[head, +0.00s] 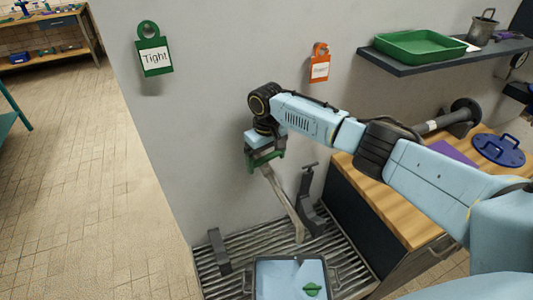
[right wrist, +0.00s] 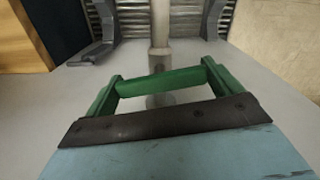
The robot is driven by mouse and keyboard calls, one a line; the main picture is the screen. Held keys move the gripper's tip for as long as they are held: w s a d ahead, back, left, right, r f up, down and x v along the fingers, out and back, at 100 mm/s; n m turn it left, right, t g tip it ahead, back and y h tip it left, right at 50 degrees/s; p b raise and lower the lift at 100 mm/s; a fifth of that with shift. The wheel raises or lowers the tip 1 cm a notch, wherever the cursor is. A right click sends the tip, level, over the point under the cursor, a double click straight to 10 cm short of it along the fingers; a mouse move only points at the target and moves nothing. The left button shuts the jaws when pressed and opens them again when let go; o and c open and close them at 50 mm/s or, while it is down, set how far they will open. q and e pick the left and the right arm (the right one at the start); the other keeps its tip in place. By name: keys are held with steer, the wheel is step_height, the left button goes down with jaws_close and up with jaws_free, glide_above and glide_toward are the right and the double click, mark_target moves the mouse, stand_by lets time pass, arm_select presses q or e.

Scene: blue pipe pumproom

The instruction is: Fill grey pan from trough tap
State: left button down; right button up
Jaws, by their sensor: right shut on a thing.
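My right gripper (head: 264,158) is at the wall above the trough, shut on the green tap handle. In the right wrist view, the green tap handle (right wrist: 160,83) lies crosswise between the fingers of my right gripper (right wrist: 162,78). The grey tap spout (head: 283,197) slopes down from there toward the trough; a grey pipe shows beyond the handle in the wrist view (right wrist: 159,35). A grey-rimmed pan (head: 257,260) with side handles stands at the trough's front, cut by the bottom edge. Inside it show a light blue surface and a green piece. I cannot tell whether water runs. My left gripper is out of view.
The slatted metal trough (head: 207,262) has grey brackets (head: 219,250) on it. A wooden-topped cabinet (head: 400,215) stands at right, with a blue lid (head: 498,148). A shelf holds a green tray (head: 418,47). Tags (head: 154,55) hang on the wall. The floor at left is clear.

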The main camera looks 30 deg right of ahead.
mark_target(266, 157)
steer(key=shift+n, duration=0.3)
steer(key=o, duration=0.7)
steer(key=shift+r, duration=0.15)
step_height(266, 157, up, 13)
steer(key=shift+r, duration=0.1)
